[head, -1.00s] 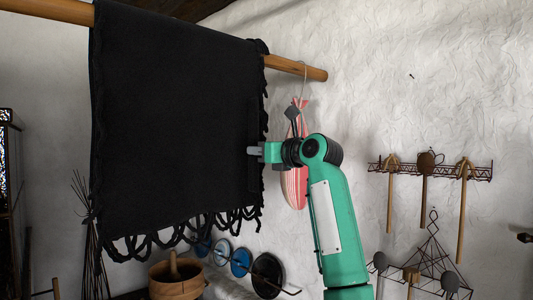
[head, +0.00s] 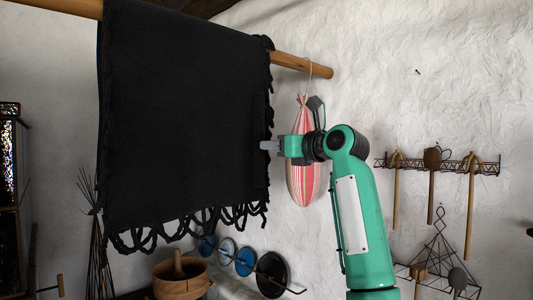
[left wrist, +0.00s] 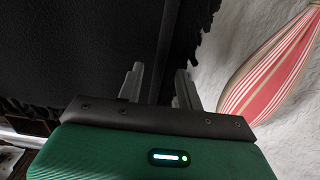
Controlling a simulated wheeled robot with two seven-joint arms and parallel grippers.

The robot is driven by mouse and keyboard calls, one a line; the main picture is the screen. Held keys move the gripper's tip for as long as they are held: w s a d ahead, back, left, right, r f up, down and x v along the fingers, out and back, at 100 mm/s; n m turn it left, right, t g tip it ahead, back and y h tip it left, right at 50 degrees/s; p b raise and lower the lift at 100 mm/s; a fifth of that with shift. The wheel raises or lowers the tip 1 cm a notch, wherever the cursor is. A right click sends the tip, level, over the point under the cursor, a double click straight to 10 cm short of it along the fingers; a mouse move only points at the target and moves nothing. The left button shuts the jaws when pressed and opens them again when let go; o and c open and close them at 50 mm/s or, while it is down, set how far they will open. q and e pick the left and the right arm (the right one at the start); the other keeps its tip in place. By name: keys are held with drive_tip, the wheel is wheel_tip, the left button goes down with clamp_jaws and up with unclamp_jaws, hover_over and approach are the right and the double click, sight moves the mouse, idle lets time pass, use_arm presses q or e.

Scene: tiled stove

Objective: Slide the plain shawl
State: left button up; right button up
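The plain black shawl (head: 185,115) hangs over a wooden pole (head: 302,65), with a knotted fringe along its lower and right edges. My left gripper (head: 266,146) is at the shawl's right edge, about halfway down, pointing left. In the left wrist view its two fingers (left wrist: 159,88) are apart, with the dark shawl (left wrist: 75,45) filling the view beyond them. A vertical dark strip of cloth shows between the fingers. I cannot tell whether they touch the cloth. My right gripper is in neither view.
A red-and-white striped bag (head: 302,170) hangs from the pole's end close behind my gripper. Below stand a wooden bucket (head: 181,286) and a rack of round lids (head: 271,274). Utensils hang from a wall rack (head: 440,165) at the right.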

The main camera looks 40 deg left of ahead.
use_arm(q)
drive_tip(key=d+b, duration=0.3)
drive_tip(key=d, duration=0.6)
drive_tip(key=shift+s+d, duration=0.25)
drive_tip(key=shift+s, duration=0.1)
